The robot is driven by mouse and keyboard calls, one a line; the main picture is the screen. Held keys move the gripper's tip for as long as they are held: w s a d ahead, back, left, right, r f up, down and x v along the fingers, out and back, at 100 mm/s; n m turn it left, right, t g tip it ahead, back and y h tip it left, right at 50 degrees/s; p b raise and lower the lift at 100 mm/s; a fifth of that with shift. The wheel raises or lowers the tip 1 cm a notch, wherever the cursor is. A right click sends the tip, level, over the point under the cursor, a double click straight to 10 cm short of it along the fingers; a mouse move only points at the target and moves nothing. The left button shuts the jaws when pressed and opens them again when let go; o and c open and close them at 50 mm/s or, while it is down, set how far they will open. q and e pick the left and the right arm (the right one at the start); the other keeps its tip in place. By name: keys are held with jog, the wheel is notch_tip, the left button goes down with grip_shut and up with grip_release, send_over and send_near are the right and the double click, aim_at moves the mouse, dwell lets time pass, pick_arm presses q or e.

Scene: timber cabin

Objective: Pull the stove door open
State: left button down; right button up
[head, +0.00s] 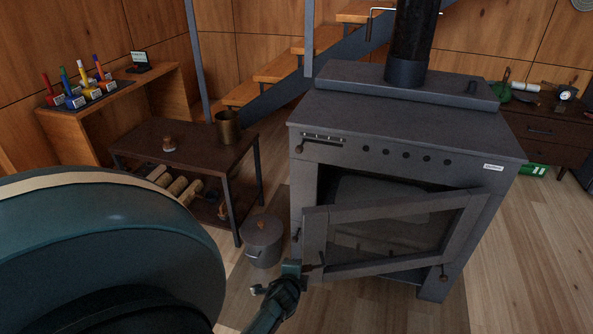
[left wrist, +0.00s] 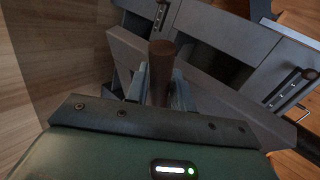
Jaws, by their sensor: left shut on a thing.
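The grey stove (head: 400,110) stands at the centre right in the head view. Its glass-paned door (head: 390,240) is partly open, its left side swung out toward me and its right side still at the stove body. The dark opening shows above and behind the door. My left gripper (head: 300,269) is at the door's outer left edge. In the left wrist view its two fingers are shut on the brown door handle (left wrist: 161,62), one finger on each side. My right gripper is in neither view.
A lidded grey pot (head: 262,240) stands on the floor left of the door. A low dark table (head: 185,143) with a brass-coloured pot (head: 228,127) and logs (head: 178,188) below is further left. Wooden floor (head: 520,270) is clear to the right.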

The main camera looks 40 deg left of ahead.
pick_arm(q)
jog(key=shift+d, duration=0.3)
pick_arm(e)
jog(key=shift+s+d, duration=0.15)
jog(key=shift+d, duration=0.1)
pick_arm(q)
jog(key=c, duration=1.3)
grip_release()
jog(key=shift+s+a, duration=0.1)
jog(key=shift+c, duration=0.2)
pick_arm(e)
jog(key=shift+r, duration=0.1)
